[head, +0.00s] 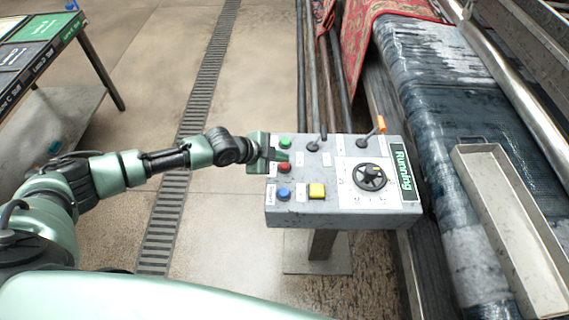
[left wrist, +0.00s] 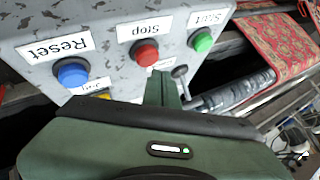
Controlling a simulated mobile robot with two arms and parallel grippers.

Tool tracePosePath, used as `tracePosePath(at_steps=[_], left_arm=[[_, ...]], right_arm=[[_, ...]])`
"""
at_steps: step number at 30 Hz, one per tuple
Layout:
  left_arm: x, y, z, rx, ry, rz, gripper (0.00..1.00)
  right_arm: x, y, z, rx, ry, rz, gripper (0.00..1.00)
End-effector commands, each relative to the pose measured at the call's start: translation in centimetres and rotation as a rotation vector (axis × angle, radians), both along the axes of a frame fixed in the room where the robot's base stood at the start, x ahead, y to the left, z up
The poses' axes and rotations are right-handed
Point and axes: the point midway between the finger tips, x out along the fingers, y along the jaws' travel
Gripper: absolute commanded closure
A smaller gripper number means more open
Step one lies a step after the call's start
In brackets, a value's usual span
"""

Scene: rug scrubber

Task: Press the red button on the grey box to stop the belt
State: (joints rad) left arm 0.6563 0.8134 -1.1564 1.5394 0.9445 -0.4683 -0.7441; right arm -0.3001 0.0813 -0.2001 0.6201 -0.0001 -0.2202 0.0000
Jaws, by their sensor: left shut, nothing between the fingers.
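The grey box (head: 340,205) stands on a post in the middle of the head view, and its display (head: 402,172) reads "Running". The red button (head: 285,167) is on its left side, between a green and a blue button. In the left wrist view the red button (left wrist: 145,52) sits under the label "Stop". My left gripper (head: 268,153) is shut and empty at the box's left edge, close to the red button. In the left wrist view its fingertips (left wrist: 162,76) appear just below and right of the red button; I cannot tell whether they touch. My right gripper is out of view.
The box also carries a green button (head: 285,142), blue button (head: 284,193), yellow button (head: 316,190), black knob (head: 369,177) and two levers. The belt with rugs (head: 430,90) runs along the right. A table (head: 40,60) stands at upper left. Floor left of the box is clear.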

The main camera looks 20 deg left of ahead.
Motion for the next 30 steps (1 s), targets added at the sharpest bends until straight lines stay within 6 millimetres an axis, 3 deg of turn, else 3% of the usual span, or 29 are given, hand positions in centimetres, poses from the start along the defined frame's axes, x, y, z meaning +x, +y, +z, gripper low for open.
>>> tracePosePath(at_steps=[30], left_arm=[[-0.02,-0.01,-0.73,0.0,0.0,0.0,1.0]], right_arm=[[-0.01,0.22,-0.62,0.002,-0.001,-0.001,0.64]])
